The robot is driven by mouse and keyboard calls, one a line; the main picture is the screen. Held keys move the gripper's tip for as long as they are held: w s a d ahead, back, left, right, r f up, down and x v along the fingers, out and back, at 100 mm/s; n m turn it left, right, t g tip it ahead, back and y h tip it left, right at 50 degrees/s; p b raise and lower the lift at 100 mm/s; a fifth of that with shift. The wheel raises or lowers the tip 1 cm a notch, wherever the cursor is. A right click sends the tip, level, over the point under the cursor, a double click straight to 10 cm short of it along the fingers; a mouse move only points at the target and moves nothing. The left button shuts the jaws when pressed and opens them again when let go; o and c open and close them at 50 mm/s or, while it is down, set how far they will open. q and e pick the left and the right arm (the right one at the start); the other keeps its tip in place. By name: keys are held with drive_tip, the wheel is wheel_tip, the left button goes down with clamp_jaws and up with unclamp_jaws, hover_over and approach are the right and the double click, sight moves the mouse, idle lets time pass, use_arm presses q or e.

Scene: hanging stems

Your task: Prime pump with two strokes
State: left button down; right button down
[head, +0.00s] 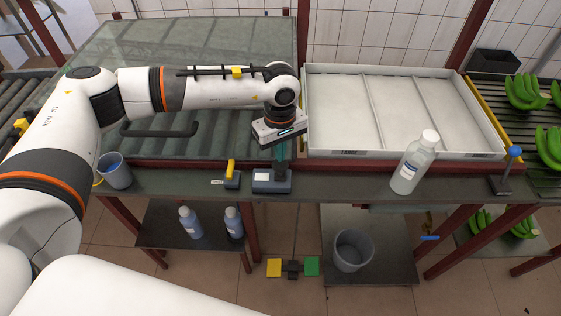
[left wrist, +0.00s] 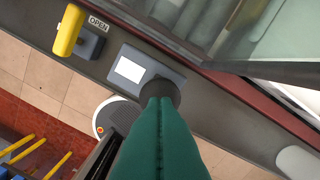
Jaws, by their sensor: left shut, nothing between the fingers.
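The pump appears to be a blue-grey block (head: 271,185) with a white label and a dark upright post, on the narrow front shelf. In the left wrist view its block (left wrist: 140,60) shows beside a dark round top (left wrist: 160,93). My left gripper (head: 281,156) points down right over this post, its green fingers shut and empty. In the left wrist view the fingers (left wrist: 160,105) cover part of the round top, and I cannot tell whether they touch it. My right gripper is not in view.
A yellow lever (head: 231,168) marked OPEN stands just left of the pump. A blue cup (head: 114,170), a white bottle (head: 408,170) and a blue-knobbed stand (head: 515,152) share the shelf. Behind are a glass-topped tank (head: 190,45) and a white divided tray (head: 395,110).

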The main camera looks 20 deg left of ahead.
use_arm(q)
drive_tip(key=shift+f, duration=0.15)
drive_tip(key=shift+f+b, duration=1.9)
drive_tip(key=shift+b, duration=0.1)
drive_tip(key=shift+r, duration=0.1)
drive_tip(key=shift+r+p, duration=0.75)
drive_tip(key=shift+r, duration=1.15)
